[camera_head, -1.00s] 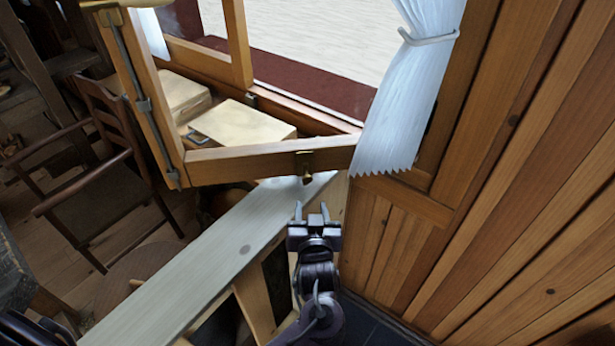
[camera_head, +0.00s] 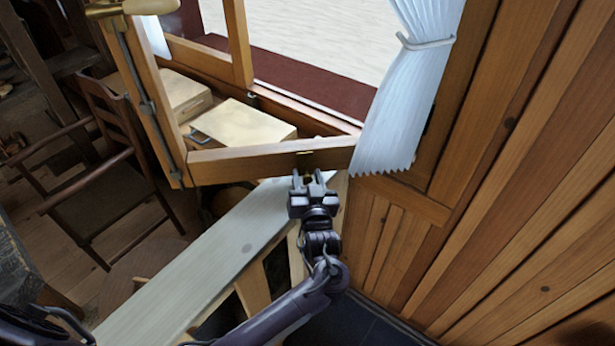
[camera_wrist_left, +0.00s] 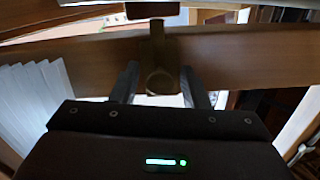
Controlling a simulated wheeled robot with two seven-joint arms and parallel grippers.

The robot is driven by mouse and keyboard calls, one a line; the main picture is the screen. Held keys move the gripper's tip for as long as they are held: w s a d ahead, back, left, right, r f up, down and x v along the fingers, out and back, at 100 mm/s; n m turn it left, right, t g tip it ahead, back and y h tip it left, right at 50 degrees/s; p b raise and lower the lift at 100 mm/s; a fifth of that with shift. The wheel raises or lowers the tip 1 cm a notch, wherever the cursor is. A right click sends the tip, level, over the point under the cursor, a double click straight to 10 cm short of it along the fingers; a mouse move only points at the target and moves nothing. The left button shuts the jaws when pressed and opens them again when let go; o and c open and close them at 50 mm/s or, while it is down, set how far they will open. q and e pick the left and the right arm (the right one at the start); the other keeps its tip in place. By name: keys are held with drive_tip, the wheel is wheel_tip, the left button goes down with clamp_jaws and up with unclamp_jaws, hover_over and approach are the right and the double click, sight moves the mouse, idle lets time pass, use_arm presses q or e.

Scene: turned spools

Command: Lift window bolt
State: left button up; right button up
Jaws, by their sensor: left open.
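The window bolt (camera_wrist_left: 158,62) is a small dark brass piece on the bottom rail of the open window sash (camera_head: 240,160). In the wrist view it hangs down the rail to a rounded, ring-like lower end. In the head view the bolt (camera_head: 304,153) shows at its top, and its lower part is mostly hidden by my gripper. My left gripper (camera_head: 308,179) is open just below the rail. In the wrist view the left gripper's fingers (camera_wrist_left: 160,88) stand apart on either side of the bolt's lower end, with gaps visible on both sides.
A pale plank (camera_head: 200,270) lies under the gripper. A white curtain (camera_head: 405,110) hangs close at the right, by a plank wall (camera_head: 520,190). Pale boxes (camera_head: 243,122) sit behind the sash. A wooden chair (camera_head: 100,190) stands at the left.

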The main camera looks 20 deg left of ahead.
use_arm(q)
clamp_jaws()
wheel_tip(320, 180, up, 3)
drive_tip(key=shift+f+p, duration=0.1)
drive_tip(key=shift+p, duration=0.95)
drive_tip(key=shift+w, duration=0.1)
unclamp_jaws()
